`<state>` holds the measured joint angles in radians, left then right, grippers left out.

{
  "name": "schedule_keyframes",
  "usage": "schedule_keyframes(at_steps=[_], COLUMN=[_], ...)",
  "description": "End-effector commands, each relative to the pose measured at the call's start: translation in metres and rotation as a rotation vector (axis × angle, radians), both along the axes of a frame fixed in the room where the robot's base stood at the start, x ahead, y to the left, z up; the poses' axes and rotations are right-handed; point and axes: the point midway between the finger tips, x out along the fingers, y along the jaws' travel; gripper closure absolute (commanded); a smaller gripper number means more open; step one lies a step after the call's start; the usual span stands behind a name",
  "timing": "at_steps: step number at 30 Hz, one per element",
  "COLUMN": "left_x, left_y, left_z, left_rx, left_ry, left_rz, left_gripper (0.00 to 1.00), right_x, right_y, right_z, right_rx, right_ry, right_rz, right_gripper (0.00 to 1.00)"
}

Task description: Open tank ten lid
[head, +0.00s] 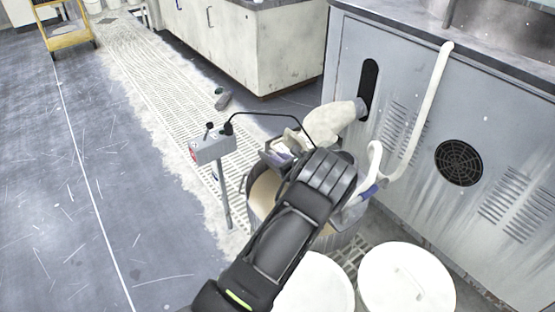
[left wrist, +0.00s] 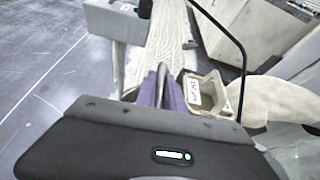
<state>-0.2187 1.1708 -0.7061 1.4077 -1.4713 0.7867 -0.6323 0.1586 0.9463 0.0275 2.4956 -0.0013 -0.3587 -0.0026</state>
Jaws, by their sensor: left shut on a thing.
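My left gripper (head: 282,154) is over a grey round tank (head: 335,240) beside the cabinet, and my forearm covers much of the tank. A tan surface (head: 264,190) shows inside its rim. In the left wrist view the purple fingers (left wrist: 165,94) are shut on a thin grey upright piece (left wrist: 161,75). I cannot tell whether this is the lid's handle. No number is readable on the tank. Two white round lids (head: 405,281) lie in front, one partly behind my arm. My right gripper is not in view.
A beige spout-like box with a label (left wrist: 207,93) is close to the fingers. A grey control post (head: 212,150) with a black cable stands left. A white duct (head: 335,122) and a pale hose (head: 420,120) run to the grey cabinet (head: 420,90).

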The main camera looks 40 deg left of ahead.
Motion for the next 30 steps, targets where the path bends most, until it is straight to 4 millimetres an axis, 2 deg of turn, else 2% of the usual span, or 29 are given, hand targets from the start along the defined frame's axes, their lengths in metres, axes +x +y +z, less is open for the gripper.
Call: schedule_keyframes(at_steps=[5,6,13,23,30], left_x=[0.001,0.001,0.0,0.0,-0.008], left_y=[0.0,0.0,0.0,-0.003,-0.029], left_z=[0.0,0.0,0.0,0.002,0.014], left_rx=[-0.001,-0.001,0.0,0.0,-0.002], left_ry=[-0.001,-0.001,-0.001,-0.002,-0.001], left_rz=[-0.001,-0.002,-0.001,-0.001,-0.003], left_gripper=[1.0,0.85,0.66,0.66,0.66], right_x=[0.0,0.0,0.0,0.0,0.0], right_y=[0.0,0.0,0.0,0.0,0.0], right_z=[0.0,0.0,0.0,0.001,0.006], right_rx=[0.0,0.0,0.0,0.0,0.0], right_ry=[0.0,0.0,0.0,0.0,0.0], right_rz=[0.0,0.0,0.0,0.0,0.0], right_gripper=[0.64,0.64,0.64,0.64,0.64])
